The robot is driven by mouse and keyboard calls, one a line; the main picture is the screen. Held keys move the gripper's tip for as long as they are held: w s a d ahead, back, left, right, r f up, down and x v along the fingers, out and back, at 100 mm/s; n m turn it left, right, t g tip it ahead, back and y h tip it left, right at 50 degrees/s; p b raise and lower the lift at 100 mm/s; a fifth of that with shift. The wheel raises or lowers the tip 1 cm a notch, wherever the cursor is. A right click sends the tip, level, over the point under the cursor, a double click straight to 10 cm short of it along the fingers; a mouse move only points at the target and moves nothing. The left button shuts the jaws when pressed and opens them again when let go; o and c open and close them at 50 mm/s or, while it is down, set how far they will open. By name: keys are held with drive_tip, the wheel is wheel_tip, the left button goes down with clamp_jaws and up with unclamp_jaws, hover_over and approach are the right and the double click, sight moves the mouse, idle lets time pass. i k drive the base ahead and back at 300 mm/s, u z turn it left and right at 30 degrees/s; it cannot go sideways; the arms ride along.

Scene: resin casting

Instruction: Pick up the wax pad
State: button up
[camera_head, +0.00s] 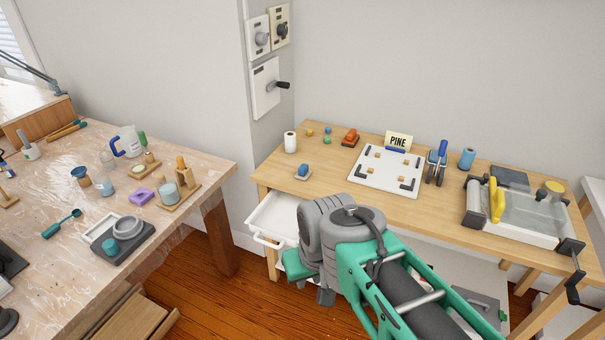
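No label marks the wax pad. A small purple block (141,195) lies flat on the left workbench and is the most pad-like thing I see, but I cannot be sure it is wax. My gripper (318,285) hangs low at the front of the wooden table, near the open drawer and well right of the purple block. My own grey wrist and green arm hide most of it.
The left workbench (205,168) holds a wooden stand, jars, a jug and a dark tray. A white drawer (268,217) stands open. Wooden floor shows between the tables.

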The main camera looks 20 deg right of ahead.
sight(304, 173)
drive_tip(key=z, duration=0.15)
drive_tip(key=i, duration=0.7)
drive_tip(key=u, duration=0.7)
drive_tip(key=i, duration=0.75)
drive_tip(key=u, duration=0.7)
